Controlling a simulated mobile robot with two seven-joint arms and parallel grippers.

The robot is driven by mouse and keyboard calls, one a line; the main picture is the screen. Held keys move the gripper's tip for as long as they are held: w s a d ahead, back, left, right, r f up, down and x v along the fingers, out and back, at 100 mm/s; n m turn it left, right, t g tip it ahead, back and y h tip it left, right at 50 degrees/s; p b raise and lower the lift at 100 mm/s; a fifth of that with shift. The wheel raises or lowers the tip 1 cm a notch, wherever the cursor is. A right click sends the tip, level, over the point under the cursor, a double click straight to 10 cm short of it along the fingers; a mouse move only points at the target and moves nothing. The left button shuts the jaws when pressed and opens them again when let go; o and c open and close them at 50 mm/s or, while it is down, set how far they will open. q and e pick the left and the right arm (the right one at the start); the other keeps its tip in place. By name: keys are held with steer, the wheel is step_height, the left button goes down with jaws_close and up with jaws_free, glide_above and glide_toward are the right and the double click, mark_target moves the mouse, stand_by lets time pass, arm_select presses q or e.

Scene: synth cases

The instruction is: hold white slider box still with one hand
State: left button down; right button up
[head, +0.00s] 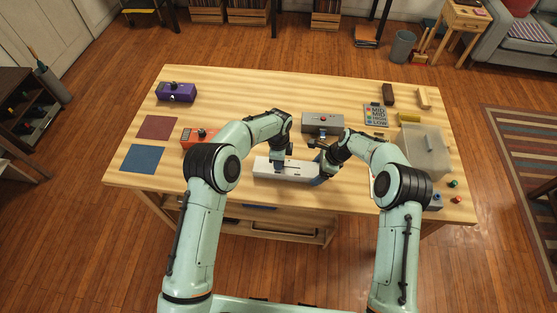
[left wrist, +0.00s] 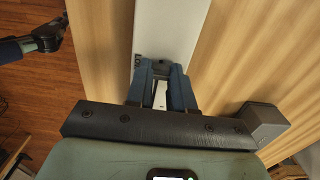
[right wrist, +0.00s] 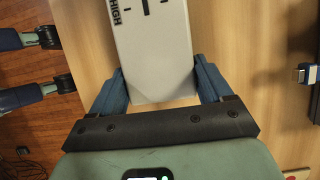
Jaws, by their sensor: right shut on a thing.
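The white slider box (head: 268,172) lies near the front middle of the table. My right gripper (right wrist: 160,85) is shut across its right end, one finger on each side; the "HIGH" lettering shows in the right wrist view on the box (right wrist: 153,60). My left gripper (head: 278,162) is over the box's top face. In the left wrist view its fingers (left wrist: 160,78) stand a narrow gap apart around a small dark slider knob (left wrist: 160,64); contact with it is hard to see. The fingers partly hide the slot.
A card with LOW, MID and HIGH lettering (head: 376,115) and a pale bin (head: 425,150) are to the right. An orange-red box (head: 196,139), a purple box (head: 176,92) and a blue mat (head: 142,158) are left.

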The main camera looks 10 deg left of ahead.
mark_target(289, 167)
arm_select(q)
steer(key=shift+d, duration=1.95)
steer(key=c, duration=1)
jaws_free()
steer(key=shift+o, duration=0.2)
steer(key=shift+a, duration=0.1)
step_height(289, 167, up, 12)
